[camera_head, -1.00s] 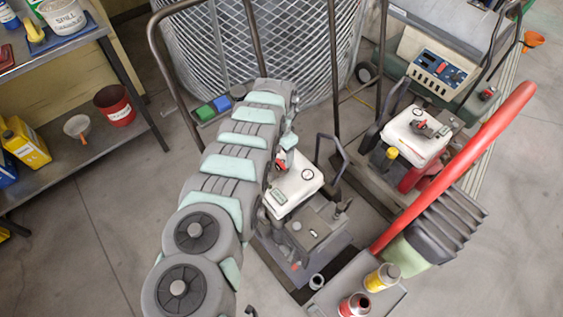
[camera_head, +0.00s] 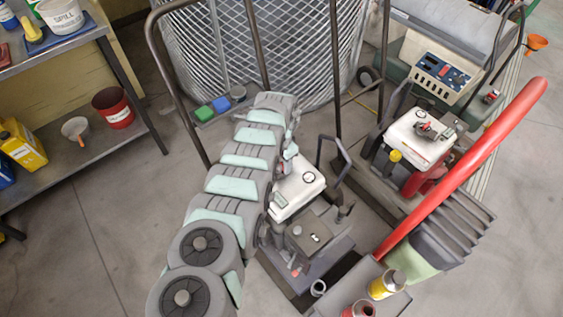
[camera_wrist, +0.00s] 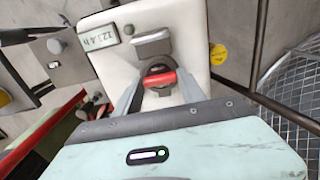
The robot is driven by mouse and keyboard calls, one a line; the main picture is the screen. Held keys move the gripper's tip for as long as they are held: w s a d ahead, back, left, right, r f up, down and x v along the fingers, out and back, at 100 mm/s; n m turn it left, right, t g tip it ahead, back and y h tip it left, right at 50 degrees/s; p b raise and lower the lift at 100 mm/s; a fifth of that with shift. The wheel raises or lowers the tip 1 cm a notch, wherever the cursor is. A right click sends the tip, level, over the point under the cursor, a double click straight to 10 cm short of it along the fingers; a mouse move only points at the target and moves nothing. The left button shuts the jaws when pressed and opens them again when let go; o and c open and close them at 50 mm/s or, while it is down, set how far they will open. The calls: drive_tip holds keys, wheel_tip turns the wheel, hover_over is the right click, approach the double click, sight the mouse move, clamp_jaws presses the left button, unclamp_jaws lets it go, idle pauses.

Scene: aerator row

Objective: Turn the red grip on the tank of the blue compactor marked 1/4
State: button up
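A red grip (camera_wrist: 161,79) on a dark round base sits on a white tank (camera_wrist: 202,28) in the wrist view. My gripper (camera_wrist: 160,90) is open, with one finger on each side of the red grip; I cannot tell whether they touch it. In the head view the white tank (camera_head: 299,186) tops a grey machine (camera_head: 318,238) in the middle, and my arm hides the grip and most of my gripper. I see no blue body and no 1/4 mark. A second machine's white tank (camera_head: 415,137), with red parts below, stands to the right.
A thick red bar (camera_head: 465,165) slants across the right side. A wire-mesh drum (camera_head: 300,50) and dark upright handles stand behind. Cans (camera_head: 387,284) stand at the front right. A shelf (camera_head: 105,145) with buckets is at left, with clear floor before it.

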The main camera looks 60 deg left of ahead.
drive_tip(key=c, duration=0.8)
drive_tip(key=shift+c, duration=0.2)
